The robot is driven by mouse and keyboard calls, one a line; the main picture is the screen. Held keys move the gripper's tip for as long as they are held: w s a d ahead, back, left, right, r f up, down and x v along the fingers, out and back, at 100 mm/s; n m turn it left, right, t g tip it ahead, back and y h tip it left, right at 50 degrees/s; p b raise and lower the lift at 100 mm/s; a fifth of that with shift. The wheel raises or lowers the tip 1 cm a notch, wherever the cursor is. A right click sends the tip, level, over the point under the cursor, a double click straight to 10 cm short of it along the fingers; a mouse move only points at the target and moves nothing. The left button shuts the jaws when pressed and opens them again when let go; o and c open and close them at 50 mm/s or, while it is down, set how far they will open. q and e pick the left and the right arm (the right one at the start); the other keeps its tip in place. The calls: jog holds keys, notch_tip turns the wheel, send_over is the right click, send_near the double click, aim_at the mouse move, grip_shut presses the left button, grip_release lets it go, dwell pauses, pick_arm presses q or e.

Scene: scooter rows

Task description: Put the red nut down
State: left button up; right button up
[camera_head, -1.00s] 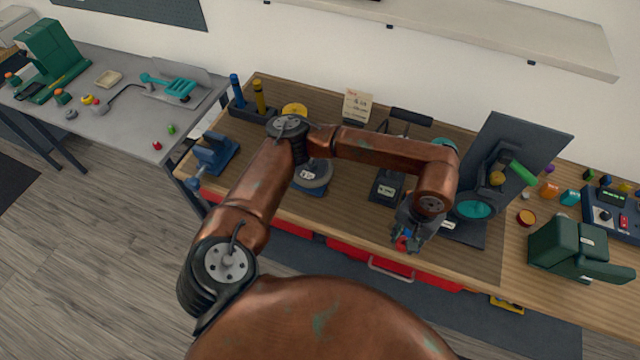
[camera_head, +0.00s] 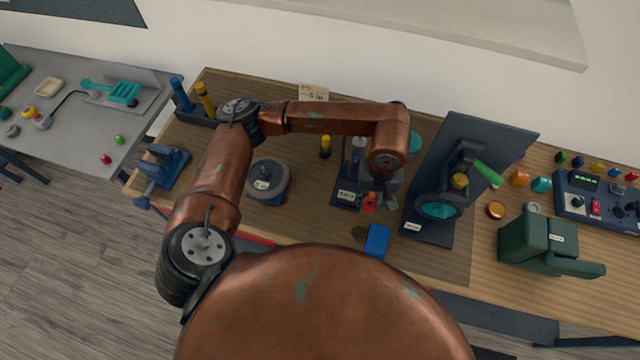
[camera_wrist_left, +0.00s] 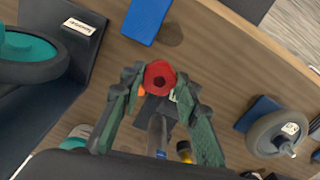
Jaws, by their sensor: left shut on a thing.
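The red nut (camera_wrist_left: 159,77) is between the fingertips of my left gripper (camera_wrist_left: 158,85) in the left wrist view, and the gripper is shut on it. In the head view the nut (camera_head: 370,203) is a small red spot at the tip of my left gripper (camera_head: 379,201), partly hidden by the fingers. The nut is over the wooden workbench (camera_head: 320,222); its height above the top is hard to tell. My right gripper is not in view.
A blue block (camera_head: 377,240) lies near the bench's front edge. A dark stand with a teal disc (camera_head: 438,207) is close on the right. A grey round wheel (camera_head: 268,183) is to the left. Bare wood lies between wheel and block.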

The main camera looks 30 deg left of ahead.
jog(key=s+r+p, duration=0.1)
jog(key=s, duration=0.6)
pick_arm(q)
jog(key=s+a+r+m+p, duration=0.15)
jog(key=s+a+m, duration=0.45)
jog(key=a+m, duration=0.65)
jog(key=s+a+m+p, duration=0.2)
jog(key=s+a+m, duration=0.45)
jog(key=m, duration=1.15)
jog(key=shift+n, duration=0.45)
jog(key=w+f, duration=0.2)
jog(key=w, duration=0.2)
jog(key=w+f+p, duration=0.1)
jog(key=w+f, duration=0.2)
jog(key=w, duration=0.2)
jog(key=w+f, duration=0.3)
jog(key=w, duration=0.1)
jog(key=shift+w+f+p, duration=0.15)
jog(key=shift+w+p, duration=0.2)
jog(key=shift+w+d+f, duration=0.1)
jog(key=shift+w+f, duration=0.45)
jog(key=shift+f, duration=0.1)
notch_tip(320, 180, down, 3)
jog(key=shift+p, duration=0.55)
jog(key=shift+f, duration=0.1)
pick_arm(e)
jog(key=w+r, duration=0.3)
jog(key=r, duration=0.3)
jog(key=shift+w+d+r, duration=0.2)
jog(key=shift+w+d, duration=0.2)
